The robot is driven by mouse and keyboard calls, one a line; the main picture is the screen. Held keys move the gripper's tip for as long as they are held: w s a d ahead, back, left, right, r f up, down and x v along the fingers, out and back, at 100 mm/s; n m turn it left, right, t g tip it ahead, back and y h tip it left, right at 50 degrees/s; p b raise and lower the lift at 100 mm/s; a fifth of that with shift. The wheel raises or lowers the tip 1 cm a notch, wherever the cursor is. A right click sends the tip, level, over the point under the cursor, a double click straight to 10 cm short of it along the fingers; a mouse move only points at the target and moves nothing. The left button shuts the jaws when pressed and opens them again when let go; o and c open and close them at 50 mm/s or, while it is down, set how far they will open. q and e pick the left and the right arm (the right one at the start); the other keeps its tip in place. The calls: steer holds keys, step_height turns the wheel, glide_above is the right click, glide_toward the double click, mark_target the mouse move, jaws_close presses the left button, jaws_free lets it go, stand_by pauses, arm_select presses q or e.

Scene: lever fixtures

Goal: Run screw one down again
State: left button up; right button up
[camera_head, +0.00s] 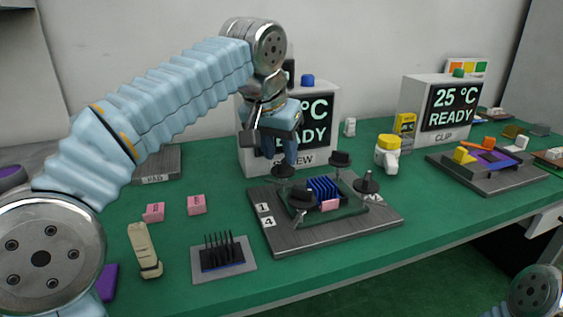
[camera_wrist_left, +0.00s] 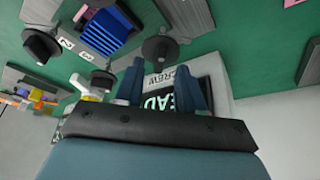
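The screw fixture is a grey plate (camera_head: 330,232) with black-knobbed screws around a blue finned block (camera_head: 323,189). Labels 1 and 4 show on its left side. Screw one (camera_head: 283,171) is the back-left knob; it also shows in the left wrist view (camera_wrist_left: 160,49). My left gripper (camera_head: 288,163) points down just above this knob. In the left wrist view its two blue fingers (camera_wrist_left: 160,68) are apart, with the knob just past their tips. I cannot tell whether they touch it. My right gripper is out of view.
The SCREW display box (camera_head: 318,150) stands close behind my left gripper, partly hidden by it. Other knobs (camera_head: 340,159) (camera_head: 366,182) (camera_head: 302,196) stand nearby. A pin holder (camera_head: 222,258) and pink blocks (camera_head: 196,204) lie left. The yellow-capped bottle (camera_head: 387,155) stands right.

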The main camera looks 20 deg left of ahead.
arm_select(q)
steer(key=shift+x, duration=1)
steer(key=shift+c, duration=0.3)
jaws_close()
